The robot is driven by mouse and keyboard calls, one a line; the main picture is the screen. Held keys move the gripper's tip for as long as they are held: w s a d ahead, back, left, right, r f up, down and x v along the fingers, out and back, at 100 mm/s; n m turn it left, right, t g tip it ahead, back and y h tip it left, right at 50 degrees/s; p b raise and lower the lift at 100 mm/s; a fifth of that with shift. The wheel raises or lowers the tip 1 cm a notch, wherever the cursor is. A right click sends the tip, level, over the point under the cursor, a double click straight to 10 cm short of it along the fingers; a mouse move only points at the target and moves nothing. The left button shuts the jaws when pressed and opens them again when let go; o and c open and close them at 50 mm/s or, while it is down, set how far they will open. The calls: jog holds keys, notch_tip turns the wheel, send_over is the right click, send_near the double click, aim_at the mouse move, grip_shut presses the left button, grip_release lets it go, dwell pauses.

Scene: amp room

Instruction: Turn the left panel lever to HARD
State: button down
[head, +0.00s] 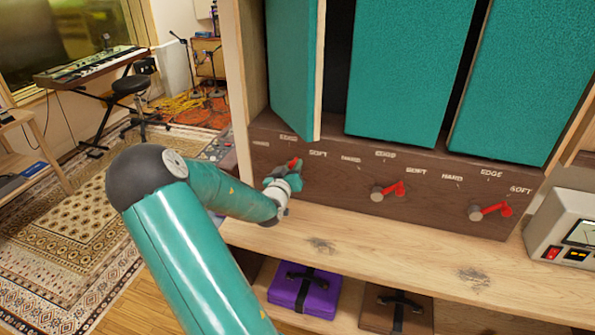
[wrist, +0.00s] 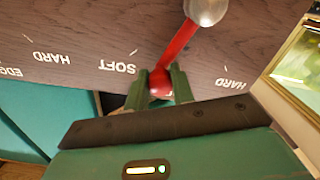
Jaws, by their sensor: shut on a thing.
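The left panel lever (wrist: 178,55) is red, with a silver hub and a round knob. In the wrist view, which shows the panel roughly upside down, it slants from the hub at the top to the knob between the SOFT (wrist: 117,67) and HARD (wrist: 232,83) labels. My gripper (wrist: 160,86) is shut on the knob. In the head view my gripper (head: 290,176) is at the left of the brown lever panel (head: 340,186), hiding most of the lever; only a red bit (head: 292,163) shows. The lever's EDGE label (head: 288,137) is above it.
Two more red levers, middle (head: 390,189) and right (head: 490,211), stick out of the panel. Teal panels (head: 410,65) stand above. A wooden shelf (head: 390,262) runs below, and a grey device (head: 562,232) stands at its right end.

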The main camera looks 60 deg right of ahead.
jog(key=w+a+f+n, duration=0.1)
jog(key=w+n, duration=0.8)
jog(key=n, duration=0.4)
jog(key=shift+a+f+n, duration=0.2)
jog(key=shift+f+n, duration=0.1)
jog(key=shift+f, duration=0.1)
jog(key=c, duration=1.2)
grip_release()
jog(key=shift+a, duration=0.1)
jog(key=a, duration=0.4)
jog(key=s+a, duration=0.1)
jog(key=a, duration=0.4)
jog(key=s+a, duration=0.1)
jog(key=a, duration=0.3)
jog(key=shift+a, duration=0.25)
